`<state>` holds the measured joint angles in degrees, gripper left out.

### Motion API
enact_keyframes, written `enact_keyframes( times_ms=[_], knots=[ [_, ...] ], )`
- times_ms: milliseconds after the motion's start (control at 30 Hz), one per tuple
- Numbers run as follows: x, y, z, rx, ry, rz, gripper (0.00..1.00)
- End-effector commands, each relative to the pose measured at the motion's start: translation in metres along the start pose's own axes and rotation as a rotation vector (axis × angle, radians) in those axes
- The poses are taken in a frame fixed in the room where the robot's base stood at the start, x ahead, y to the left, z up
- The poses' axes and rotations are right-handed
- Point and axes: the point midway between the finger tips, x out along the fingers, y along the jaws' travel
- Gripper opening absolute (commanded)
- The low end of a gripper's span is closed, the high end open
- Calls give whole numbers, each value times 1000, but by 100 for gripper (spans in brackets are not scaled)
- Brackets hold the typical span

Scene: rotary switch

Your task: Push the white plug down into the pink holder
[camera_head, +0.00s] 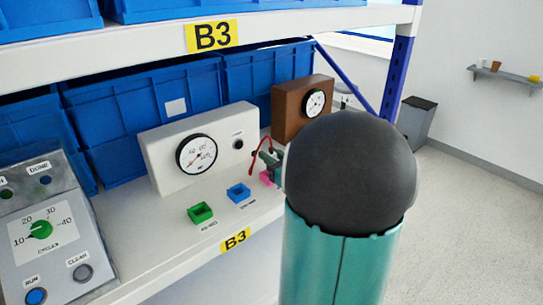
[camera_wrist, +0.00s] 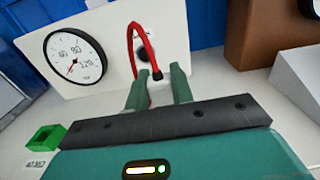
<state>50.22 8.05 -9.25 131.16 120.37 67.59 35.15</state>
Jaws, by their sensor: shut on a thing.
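My gripper (camera_head: 270,160) is at the right end of the shelf front, just above the pink holder (camera_head: 266,178). In the wrist view my gripper (camera_wrist: 160,80) has its two green fingers shut on the plug end of a red cable (camera_wrist: 151,38). The red cable arcs up and over, with a black end near the fingertips. The pink holder is partly covered by the gripper, and I cannot tell how far the plug sits in it.
A green holder (camera_head: 201,213) and a blue holder (camera_head: 238,193) stand to the left on the shelf. A white gauge box (camera_head: 165,145) and a brown gauge box (camera_head: 290,115) stand behind. A grey control panel (camera_head: 45,235) is far left. Blue bins (camera_head: 140,110) line the back.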

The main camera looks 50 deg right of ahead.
Motion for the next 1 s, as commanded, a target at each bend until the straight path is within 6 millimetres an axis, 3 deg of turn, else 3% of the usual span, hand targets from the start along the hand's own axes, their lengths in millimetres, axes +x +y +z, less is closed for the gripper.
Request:
enact_keyframes(
  times_ms=[1000],
  knots=[
    [0, 0, -23, 1, 1, -1, 0]
  ],
)
